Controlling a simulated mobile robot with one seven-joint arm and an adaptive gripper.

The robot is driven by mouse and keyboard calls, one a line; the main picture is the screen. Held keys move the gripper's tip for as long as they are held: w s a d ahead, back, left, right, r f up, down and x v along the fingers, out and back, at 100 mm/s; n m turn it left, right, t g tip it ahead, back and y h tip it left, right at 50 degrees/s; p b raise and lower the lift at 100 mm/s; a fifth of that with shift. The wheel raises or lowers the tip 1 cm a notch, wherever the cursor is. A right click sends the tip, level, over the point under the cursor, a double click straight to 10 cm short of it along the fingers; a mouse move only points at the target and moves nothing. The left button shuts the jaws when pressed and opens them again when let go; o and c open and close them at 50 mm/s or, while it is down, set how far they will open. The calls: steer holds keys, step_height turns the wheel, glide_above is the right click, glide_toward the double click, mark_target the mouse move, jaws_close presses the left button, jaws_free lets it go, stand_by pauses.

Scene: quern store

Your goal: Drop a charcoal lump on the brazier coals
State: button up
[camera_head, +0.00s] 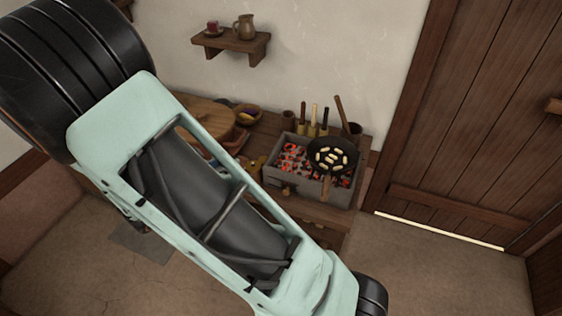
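The brazier (284,186) is a grey stone box on the right end of a wooden table. Glowing red coals (291,152) with grey and black lumps among them show on its left side. A black pan (333,155) with several pale pieces in it sits over the brazier's right part, its wooden handle pointing toward the front. I cannot pick out a separate charcoal lump. My arm crosses the picture from upper left to lower centre and hides much of the table's left part. My gripper is not in view.
Behind the brazier stand several upright tools (314,120) and a dark pot (352,130). A bowl (248,114) and a round wooden board (208,115) lie further left. A wall shelf (232,43) holds a jug (245,27). A wooden door (480,120) is at right, with bare floor before it.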

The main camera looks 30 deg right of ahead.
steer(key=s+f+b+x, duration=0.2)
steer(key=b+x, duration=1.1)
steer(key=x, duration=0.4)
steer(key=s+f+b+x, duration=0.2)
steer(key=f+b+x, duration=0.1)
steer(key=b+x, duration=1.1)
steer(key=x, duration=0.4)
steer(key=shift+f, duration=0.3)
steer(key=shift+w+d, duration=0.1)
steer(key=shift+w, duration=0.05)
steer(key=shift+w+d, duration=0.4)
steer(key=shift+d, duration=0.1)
